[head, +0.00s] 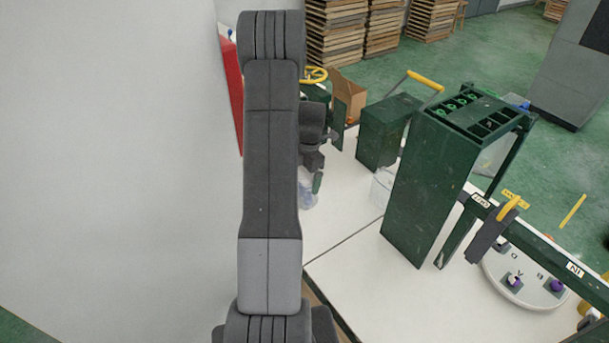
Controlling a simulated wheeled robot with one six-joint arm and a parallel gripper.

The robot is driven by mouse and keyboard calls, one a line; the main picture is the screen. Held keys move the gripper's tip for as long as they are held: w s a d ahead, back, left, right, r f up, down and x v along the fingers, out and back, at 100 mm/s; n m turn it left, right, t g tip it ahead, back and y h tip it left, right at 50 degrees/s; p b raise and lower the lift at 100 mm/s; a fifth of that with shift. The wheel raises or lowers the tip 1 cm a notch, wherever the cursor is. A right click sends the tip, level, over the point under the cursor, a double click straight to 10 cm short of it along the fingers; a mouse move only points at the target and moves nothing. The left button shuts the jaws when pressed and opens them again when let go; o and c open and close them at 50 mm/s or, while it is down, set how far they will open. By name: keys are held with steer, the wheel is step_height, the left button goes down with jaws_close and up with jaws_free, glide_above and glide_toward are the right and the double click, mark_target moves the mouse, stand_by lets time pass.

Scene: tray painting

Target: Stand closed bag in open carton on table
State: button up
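An open brown carton (350,94) stands toward the back of the white table, beyond my gripper; its flap is up and my arm partly hides it. My gripper (315,168) points down over the table, small and dark, partly hidden behind my own arm. A clear bluish thing (307,194), which looks like the bag, shows just below the gripper, with a small green piece at its top. My arm covers its left side. I cannot tell whether the fingers touch it, or whether it rests on the table.
A dark green box (387,132) stands right of the carton. A tall green rack (432,190) with slots stands nearer. A round white plate with knobs (524,282) lies at right. A white wall fills the left.

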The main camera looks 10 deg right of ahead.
steer(key=shift+r, duration=0.1)
steer(key=shift+t+h, duration=0.3)
steer(key=shift+h, duration=0.3)
step_height(320, 180, up, 12)
steer(key=b, duration=0.7)
steer(key=shift+d+f+b, duration=0.1)
steer(key=shift+f+b, duration=0.15)
steer(key=shift+b, duration=0.1)
step_height(320, 180, down, 13)
steer(key=shift+f+p, duration=0.15)
steer(key=shift+p, duration=0.5)
steer(key=c, duration=1)
steer(key=shift+o, duration=0.2)
